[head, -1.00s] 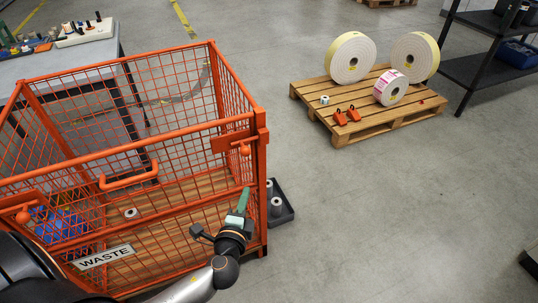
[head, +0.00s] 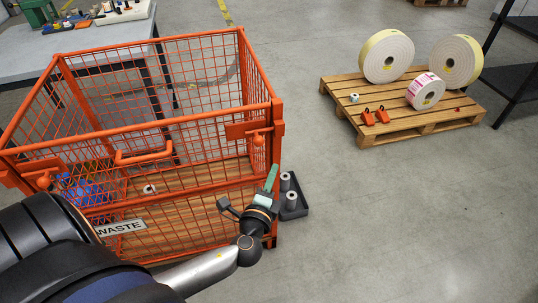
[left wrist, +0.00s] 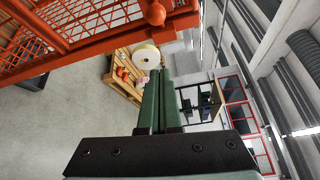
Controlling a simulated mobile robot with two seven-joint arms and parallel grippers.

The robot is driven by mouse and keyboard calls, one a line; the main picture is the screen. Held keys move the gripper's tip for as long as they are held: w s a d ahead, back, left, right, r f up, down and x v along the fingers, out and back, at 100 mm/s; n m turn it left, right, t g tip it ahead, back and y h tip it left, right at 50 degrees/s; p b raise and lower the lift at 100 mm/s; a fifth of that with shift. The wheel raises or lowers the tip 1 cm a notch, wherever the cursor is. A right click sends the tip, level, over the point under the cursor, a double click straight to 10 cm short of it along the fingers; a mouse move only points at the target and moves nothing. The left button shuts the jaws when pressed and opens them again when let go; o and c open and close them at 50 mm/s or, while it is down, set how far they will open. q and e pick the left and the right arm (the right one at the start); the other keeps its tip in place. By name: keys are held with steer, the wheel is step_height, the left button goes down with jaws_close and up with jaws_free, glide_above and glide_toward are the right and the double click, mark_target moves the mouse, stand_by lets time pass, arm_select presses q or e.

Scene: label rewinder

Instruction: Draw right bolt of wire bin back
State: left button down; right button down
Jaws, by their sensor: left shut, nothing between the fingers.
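The orange wire bin (head: 140,139) stands at the left in the head view, with a WASTE sign on its front. Its right bolt (head: 258,139) is an orange ball knob near the top of the front right corner. The ball (left wrist: 155,13) also shows at the top of the left wrist view. A left bolt knob (head: 44,181) sits at the front left. My left gripper (head: 271,178), with green fingers, is below the right bolt and apart from it. Its fingers (left wrist: 158,88) are together and empty. My right gripper is not in view.
A grey tray (head: 293,205) with white rolls stands on the floor just right of the bin. A wooden pallet (head: 400,125) holds large label rolls and orange items. A table (head: 90,50) is behind the bin. The floor at the right front is clear.

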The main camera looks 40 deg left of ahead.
mark_target(258, 138)
arm_select(q)
steer(key=w+a+p, duration=0.2)
steer(key=w+a, duration=0.4)
steer(key=shift+w+a, duration=0.15)
steer(key=shift+w, duration=0.2)
steer(key=shift+r, duration=0.1)
steer(key=shift+s+a+b, duration=0.65)
steer(key=shift+s+a, duration=1.05)
steer(key=shift+s, duration=0.2)
steer(key=shift+w, duration=0.1)
